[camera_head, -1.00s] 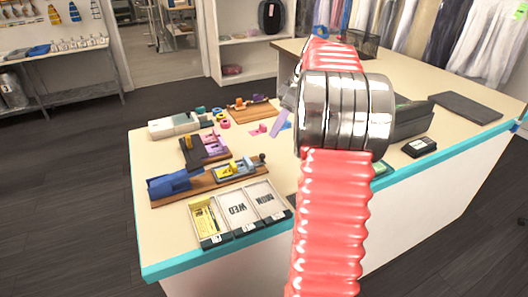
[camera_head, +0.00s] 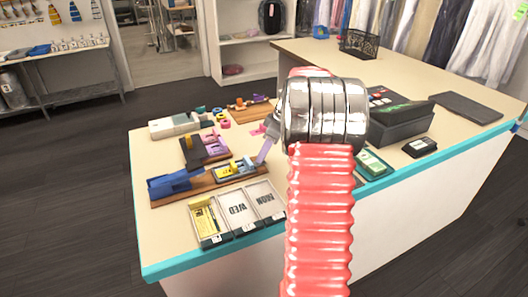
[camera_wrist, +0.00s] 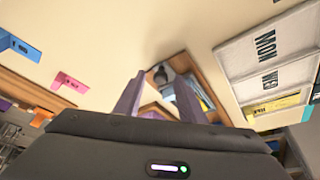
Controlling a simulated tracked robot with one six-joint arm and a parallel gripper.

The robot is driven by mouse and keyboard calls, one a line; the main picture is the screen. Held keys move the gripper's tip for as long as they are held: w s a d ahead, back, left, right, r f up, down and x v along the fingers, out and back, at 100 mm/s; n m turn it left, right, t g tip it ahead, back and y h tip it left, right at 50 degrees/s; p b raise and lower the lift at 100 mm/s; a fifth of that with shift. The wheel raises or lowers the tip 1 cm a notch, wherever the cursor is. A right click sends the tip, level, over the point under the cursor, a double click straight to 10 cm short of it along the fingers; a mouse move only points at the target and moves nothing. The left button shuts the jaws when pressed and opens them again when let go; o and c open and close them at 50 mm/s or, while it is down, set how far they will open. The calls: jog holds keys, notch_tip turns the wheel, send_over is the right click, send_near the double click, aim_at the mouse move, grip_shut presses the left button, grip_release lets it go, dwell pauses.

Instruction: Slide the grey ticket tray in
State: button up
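Three shallow grey-framed trays lie side by side at the counter's front left: one with yellow tickets (camera_head: 207,221), one marked WED (camera_head: 238,211) and one marked MON (camera_head: 265,198). I cannot tell which one is the grey ticket tray. In the wrist view the MON part (camera_wrist: 264,46) and the yellow tickets (camera_wrist: 277,104) show at the right. My gripper (camera_wrist: 160,92) is open, with two purple fingers and nothing between them. It hangs over a small wooden board (camera_wrist: 178,62), apart from the trays. In the head view one purple finger (camera_head: 265,150) shows; my arm hides the rest.
A wooden board with a blue block (camera_head: 172,183) lies behind the trays. A purple and dark piece (camera_head: 203,148) and several small coloured pieces lie farther back. A green-topped box (camera_head: 370,163), a black box (camera_head: 419,147) and a dark case (camera_head: 395,115) stand to the right.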

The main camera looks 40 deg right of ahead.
jog(key=shift+c, duration=0.2)
grip_shut()
dwell(0.5)
